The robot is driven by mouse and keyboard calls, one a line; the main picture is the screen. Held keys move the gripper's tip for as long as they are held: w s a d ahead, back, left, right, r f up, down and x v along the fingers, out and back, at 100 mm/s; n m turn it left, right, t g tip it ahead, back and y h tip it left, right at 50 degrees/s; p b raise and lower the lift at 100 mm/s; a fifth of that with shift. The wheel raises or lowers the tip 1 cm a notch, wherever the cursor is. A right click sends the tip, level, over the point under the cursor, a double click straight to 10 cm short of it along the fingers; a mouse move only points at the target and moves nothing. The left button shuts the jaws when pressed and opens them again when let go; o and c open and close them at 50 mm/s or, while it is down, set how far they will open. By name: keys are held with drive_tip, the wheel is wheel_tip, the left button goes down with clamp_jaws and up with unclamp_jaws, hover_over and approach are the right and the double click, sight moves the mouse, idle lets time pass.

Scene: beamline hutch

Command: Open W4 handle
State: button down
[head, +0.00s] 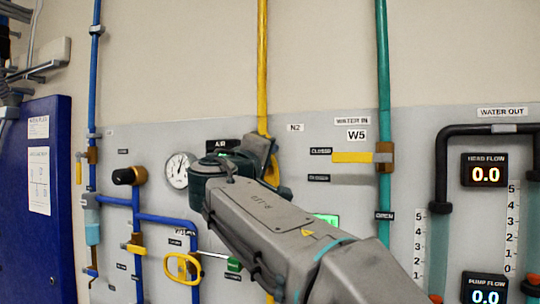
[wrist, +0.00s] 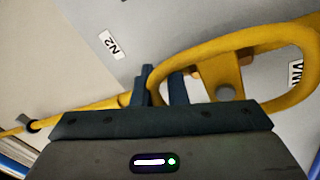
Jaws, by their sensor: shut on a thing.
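A yellow oval loop handle (wrist: 300,92) fills the upper right of the wrist view, with its yellow hub to the left of a partly hidden label. That label (wrist: 295,72) starts with W; I cannot read the rest. My gripper (wrist: 162,88) is shut on the left end of this loop, its dark fingers on either side of the yellow bar. In the head view, only a bit of yellow handle (head: 271,174) shows past my arm; my gripper is mostly hidden there.
The yellow lever (head: 352,157) under the W5 label sits on the green pipe (head: 383,80) to the right. Another yellow oval handle (head: 182,267) is on the blue piping at lower left. A pressure gauge (head: 179,170) is left of my wrist. A yellow pipe (head: 262,65) runs up the wall.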

drive_tip(key=shift+s+r, duration=0.1)
drive_tip(key=shift+r, duration=0.25)
drive_tip(key=c, duration=1.6)
unclamp_jaws()
drive_tip(key=shift+o, duration=0.6)
drive_tip(key=shift+a+f, duration=0.15)
drive_tip(key=shift+a, duration=0.05)
drive_tip(key=shift+d+f, duration=0.1)
